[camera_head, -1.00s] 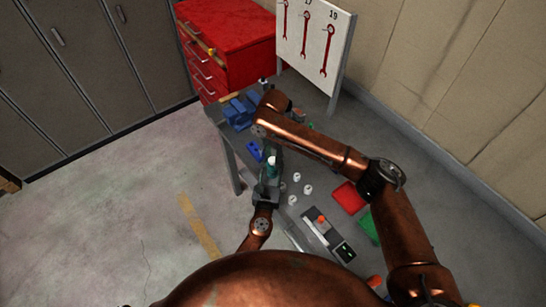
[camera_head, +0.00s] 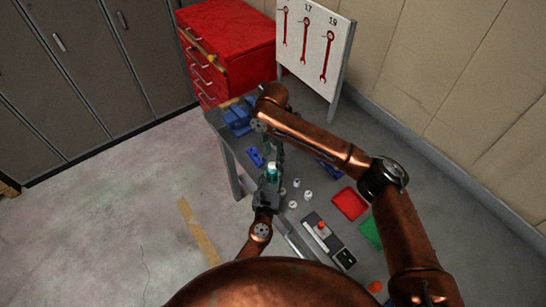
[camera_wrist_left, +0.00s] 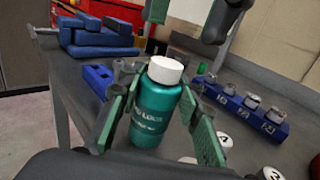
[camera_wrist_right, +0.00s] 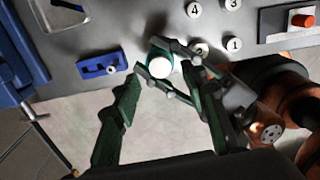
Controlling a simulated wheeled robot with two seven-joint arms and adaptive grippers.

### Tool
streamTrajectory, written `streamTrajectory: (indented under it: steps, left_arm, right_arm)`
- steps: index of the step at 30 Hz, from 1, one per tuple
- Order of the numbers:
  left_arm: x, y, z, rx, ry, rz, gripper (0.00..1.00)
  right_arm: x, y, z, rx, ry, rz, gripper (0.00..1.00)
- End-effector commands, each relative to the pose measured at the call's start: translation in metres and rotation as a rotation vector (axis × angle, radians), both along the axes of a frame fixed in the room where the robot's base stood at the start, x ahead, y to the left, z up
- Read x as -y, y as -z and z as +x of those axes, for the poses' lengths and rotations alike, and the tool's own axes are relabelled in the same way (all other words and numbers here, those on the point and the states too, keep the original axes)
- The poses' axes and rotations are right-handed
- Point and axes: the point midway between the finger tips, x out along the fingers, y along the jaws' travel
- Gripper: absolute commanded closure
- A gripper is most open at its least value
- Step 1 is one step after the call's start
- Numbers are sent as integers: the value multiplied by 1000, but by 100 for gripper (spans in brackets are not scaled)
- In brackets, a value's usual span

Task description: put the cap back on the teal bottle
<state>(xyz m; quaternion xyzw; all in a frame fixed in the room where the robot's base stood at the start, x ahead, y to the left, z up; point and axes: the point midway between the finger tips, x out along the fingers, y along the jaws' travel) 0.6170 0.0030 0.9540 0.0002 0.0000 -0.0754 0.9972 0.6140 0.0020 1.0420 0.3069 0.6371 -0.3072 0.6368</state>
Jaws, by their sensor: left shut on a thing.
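The teal bottle (camera_wrist_left: 155,115) stands upright in the left wrist view, with its white cap (camera_wrist_left: 165,70) sitting level on top. How tightly the cap sits I cannot tell. My left gripper (camera_wrist_left: 158,108) is shut on the bottle's body, one finger on each side. The capped bottle also shows in the head view (camera_head: 272,174) at the bench's near-left part. My right gripper (camera_wrist_right: 165,85) is open and empty; in its wrist view the white cap (camera_wrist_right: 160,68) lies beyond and between its fingers. The right fingers hang above the bottle in the left wrist view, apart from the cap.
A blue holder with metal sockets (camera_wrist_left: 245,110) and several white numbered pieces (camera_wrist_right: 232,44) are near the bottle. Blue blocks (camera_head: 238,118) lie at the bench's far end. A red tray (camera_head: 349,203), a green tray (camera_head: 370,231) and a box with a red button (camera_wrist_right: 300,20) are to the right.

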Motion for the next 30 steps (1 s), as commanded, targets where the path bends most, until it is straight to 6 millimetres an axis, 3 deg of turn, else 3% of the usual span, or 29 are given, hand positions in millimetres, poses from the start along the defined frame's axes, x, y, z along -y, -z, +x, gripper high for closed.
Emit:
streamTrajectory:
  steps: [5, 18, 30]
  left_arm:
    - [0, 0, 0, 0, 0, 0, 100]
    - [0, 0, 0, 0, 0, 0, 100]
    - [0, 0, 0, 0, 0, 0, 100]
  right_arm:
    - [-1, -3, 1, 4, -50, 0, 63]
    - [-1, -32, 1, 4, -660, -3, 63]
    - [-1, -35, -1, 1, -744, 1, 63]
